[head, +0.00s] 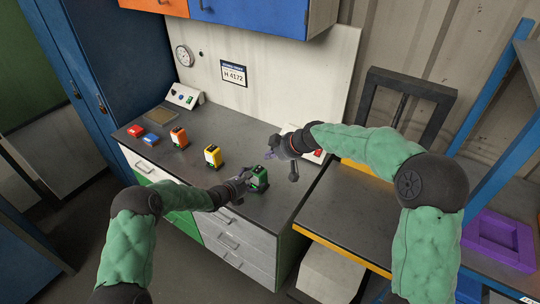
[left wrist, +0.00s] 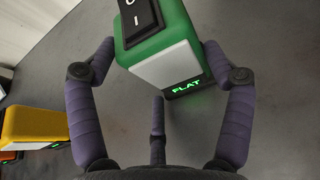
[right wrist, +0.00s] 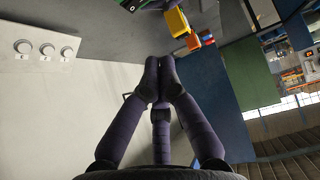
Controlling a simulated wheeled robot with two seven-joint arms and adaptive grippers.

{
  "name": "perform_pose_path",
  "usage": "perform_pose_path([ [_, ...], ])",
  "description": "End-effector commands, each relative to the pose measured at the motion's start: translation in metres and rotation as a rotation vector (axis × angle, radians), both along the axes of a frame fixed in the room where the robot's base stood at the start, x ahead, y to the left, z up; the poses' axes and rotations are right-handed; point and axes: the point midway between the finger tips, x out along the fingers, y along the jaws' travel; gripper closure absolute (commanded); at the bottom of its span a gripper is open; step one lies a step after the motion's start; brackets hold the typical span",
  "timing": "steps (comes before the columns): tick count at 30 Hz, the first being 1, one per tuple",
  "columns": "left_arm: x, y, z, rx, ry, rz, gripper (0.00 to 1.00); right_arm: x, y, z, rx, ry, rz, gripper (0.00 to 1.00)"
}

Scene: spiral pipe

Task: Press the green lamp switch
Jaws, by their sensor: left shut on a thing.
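The green lamp switch (head: 260,175) stands on the grey counter near its front edge. In the left wrist view the green switch (left wrist: 160,45) has a black rocker on top, a white side and a display reading FLAT. My left gripper (head: 246,179) is shut on it, with one finger on each side; its fingers also show in the left wrist view (left wrist: 160,65). My right gripper (head: 274,152) hangs above the counter, behind and right of the switch. In the right wrist view its fingertips (right wrist: 158,70) are together with nothing between them.
A yellow block (head: 213,156), an orange one (head: 179,137), a blue one (head: 151,139) and a red one (head: 135,131) stand left along the counter. A white control box (head: 184,96) stands at the back wall. A lower yellow-edged table (head: 350,215) is on the right.

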Motion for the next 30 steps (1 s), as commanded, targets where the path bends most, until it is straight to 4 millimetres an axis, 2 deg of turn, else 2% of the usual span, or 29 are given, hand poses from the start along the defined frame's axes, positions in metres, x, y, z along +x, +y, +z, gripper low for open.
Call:
perform_pose_path([
  [8, 0.000, 0.000, 0.000, 0.000, 0.000, 0.000, 0.65, 0.010, -0.007, 0.007, -0.052, -0.064, 0.002, 1.00],
  [17, 0.000, 0.000, 0.000, 0.000, 0.000, 0.001, 0.65, 0.011, -0.006, 0.005, -0.053, -0.063, 0.002, 1.00],
  [23, 0.000, 0.000, 0.000, 0.000, 0.000, 0.000, 0.65, 0.021, 0.003, -0.009, -0.053, -0.062, 0.003, 1.00],
  [30, 0.000, 0.000, 0.000, 0.000, 0.000, 0.001, 0.65, 0.040, 0.021, -0.036, -0.052, -0.062, 0.002, 1.00],
])
